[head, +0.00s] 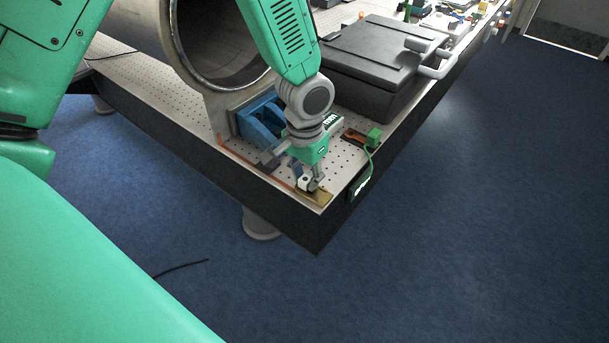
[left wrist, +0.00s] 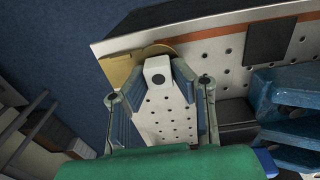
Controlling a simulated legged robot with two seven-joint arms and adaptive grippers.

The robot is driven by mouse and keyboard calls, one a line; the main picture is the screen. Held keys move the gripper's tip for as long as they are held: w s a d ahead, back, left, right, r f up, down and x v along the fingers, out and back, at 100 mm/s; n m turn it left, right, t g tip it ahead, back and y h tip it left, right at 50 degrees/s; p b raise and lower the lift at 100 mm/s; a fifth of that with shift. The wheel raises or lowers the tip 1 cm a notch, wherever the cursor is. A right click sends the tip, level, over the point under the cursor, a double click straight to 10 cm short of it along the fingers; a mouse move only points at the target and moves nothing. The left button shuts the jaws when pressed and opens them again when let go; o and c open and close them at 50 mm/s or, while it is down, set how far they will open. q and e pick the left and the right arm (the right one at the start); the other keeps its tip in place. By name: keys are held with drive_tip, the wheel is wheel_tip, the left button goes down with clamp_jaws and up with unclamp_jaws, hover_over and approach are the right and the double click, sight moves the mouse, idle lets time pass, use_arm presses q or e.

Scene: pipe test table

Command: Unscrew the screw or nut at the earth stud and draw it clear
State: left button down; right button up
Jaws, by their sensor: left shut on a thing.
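My left gripper (head: 309,182) is low at the near corner of the table, over a brass-coloured plate (head: 325,197). In the left wrist view its two fingers (left wrist: 157,78) close in from both sides on a pale nut-like piece (left wrist: 157,68) with a dark round centre. This piece is by the edge of the brass plate (left wrist: 117,69). The gripper is shut on this piece. Any stud or thread under it is hidden, so I cannot tell whether it is seated or lifted. My right gripper is not in view.
A blue bracket (head: 262,122) stands just behind the gripper, under a large grey pipe (head: 213,45). A black case (head: 368,65) fills the table behind.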

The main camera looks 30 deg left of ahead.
use_arm(q)
drive_tip(key=shift+s+d+f, duration=0.1)
drive_tip(key=shift+s+d, duration=0.05)
drive_tip(key=shift+d+n, duration=0.15)
drive_tip(key=shift+n, duration=0.45)
drive_tip(key=n, duration=0.1)
drive_tip(key=n+p, duration=0.1)
drive_tip(key=n, duration=0.1)
drive_tip(key=shift+a+p, duration=0.3)
drive_tip(key=shift+a, duration=0.05)
drive_tip(key=shift+s+a+n, duration=0.1)
drive_tip(key=shift+a+n, duration=0.05)
drive_tip(key=shift+n, duration=0.45)
drive_tip(key=shift+d, duration=0.2)
drive_tip(key=n+p, duration=0.2)
drive_tip(key=n, duration=0.1)
drive_tip(key=shift+a, duration=0.1)
drive_tip(key=shift+n, duration=0.8)
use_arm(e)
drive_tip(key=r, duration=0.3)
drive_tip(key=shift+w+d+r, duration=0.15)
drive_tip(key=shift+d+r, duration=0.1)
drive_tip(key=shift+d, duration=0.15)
use_arm(q)
drive_tip(key=shift+s+n, duration=0.1)
drive_tip(key=shift+n, duration=0.2)
